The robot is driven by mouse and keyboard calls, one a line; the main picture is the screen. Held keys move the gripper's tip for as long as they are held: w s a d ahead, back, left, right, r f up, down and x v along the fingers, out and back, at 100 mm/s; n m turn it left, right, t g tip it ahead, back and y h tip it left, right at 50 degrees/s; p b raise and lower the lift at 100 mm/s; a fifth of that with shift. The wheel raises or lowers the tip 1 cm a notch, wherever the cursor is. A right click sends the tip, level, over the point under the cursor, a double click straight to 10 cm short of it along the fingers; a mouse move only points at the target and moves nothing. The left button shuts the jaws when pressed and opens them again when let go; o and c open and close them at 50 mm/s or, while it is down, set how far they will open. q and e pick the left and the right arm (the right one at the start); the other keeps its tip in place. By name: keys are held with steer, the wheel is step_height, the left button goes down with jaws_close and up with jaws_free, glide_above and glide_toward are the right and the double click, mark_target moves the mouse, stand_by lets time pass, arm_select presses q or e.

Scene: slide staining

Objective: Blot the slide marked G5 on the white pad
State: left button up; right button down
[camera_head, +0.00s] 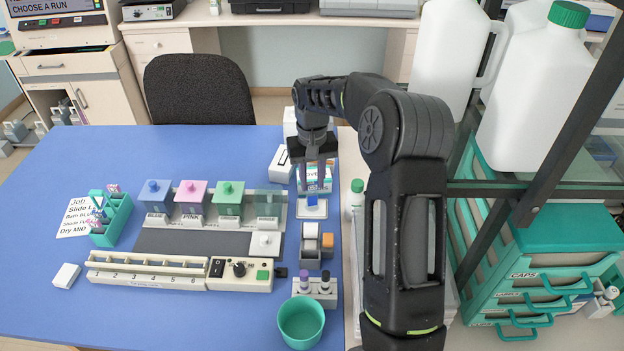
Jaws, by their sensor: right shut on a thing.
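My right gripper (316,186) points down over the back right of the blue table, shut on a small slide (312,200) with a blue part showing. The slide is just above or touching the white pad (314,212); I cannot tell which. Its marking is too small to read. A teal slide rack (112,222) with several slides stands at the left of the table. My left gripper is not in view.
In front are a numbered cream strip (148,271), a tape dispenser (310,243), a pen holder (315,291) and a teal cup (301,322). The front left table is mostly clear.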

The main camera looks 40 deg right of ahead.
steer(key=shift+r, duration=2.7)
